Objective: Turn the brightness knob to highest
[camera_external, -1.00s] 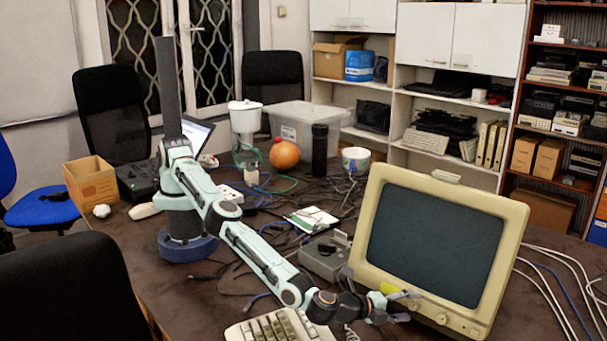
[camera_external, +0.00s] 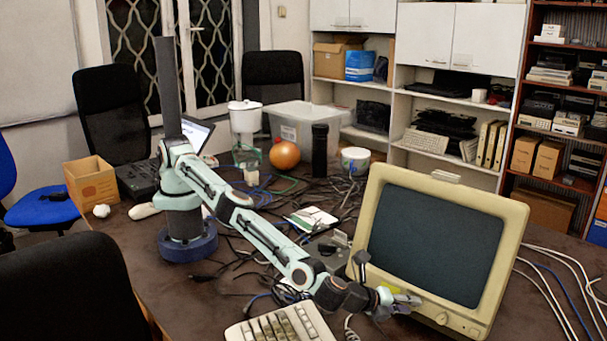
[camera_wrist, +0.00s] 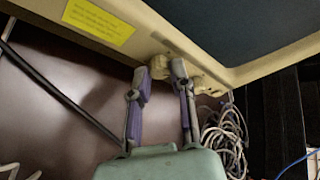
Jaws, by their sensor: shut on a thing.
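The cream monitor (camera_external: 500,262) stands on the table with its dark screen facing forward. A knob (camera_external: 441,319) shows on its lower bezel in the external view. My gripper (camera_external: 414,301) is at the lower left of that bezel. In the wrist view my gripper (camera_wrist: 161,73) has its two fingers closed around a small cream knob (camera_wrist: 159,66), one fingertip on each side. Another cream knob (camera_wrist: 207,84) sits just right of the fingers. I cannot read which knob is for brightness. The held knob is hidden by the gripper in the external view.
A yellow label (camera_wrist: 98,20) is on the bezel left of the fingers. A keyboard (camera_external: 280,327) lies below my arm. A grey box (camera_external: 328,250) stands left of the monitor. Cables (camera_wrist: 225,138) lie under the bezel's right side.

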